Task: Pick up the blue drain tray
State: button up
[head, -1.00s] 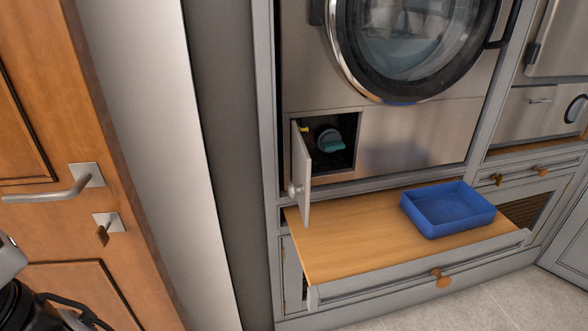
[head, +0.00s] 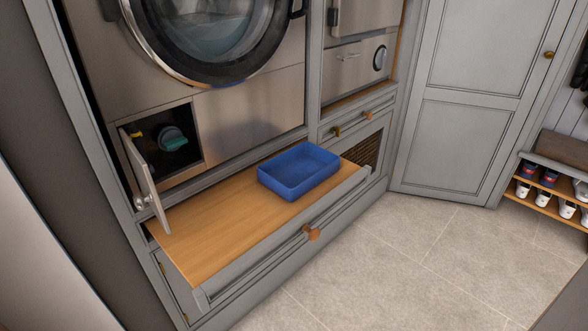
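The blue drain tray (head: 298,174) is a shallow, open-topped rectangular tray. It sits upright on the right part of the pulled-out wooden shelf (head: 215,218), below the washing machine. The inside that I can see looks empty. My gripper is not in the head view.
A small filter door (head: 145,178) stands open at the shelf's left end, beside a recess with a teal-handled filter cap (head: 172,138). An orange-brown knob (head: 311,232) sticks out from the shelf front. The tiled floor (head: 400,262) is clear. A shoe rack (head: 548,190) stands at the right.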

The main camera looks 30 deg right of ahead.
aim_at(292, 174)
jog(key=i+l+z, duration=0.15)
jog(key=l+z, duration=0.15)
jog(key=i+l+z, duration=0.4)
jog(key=i, duration=0.2)
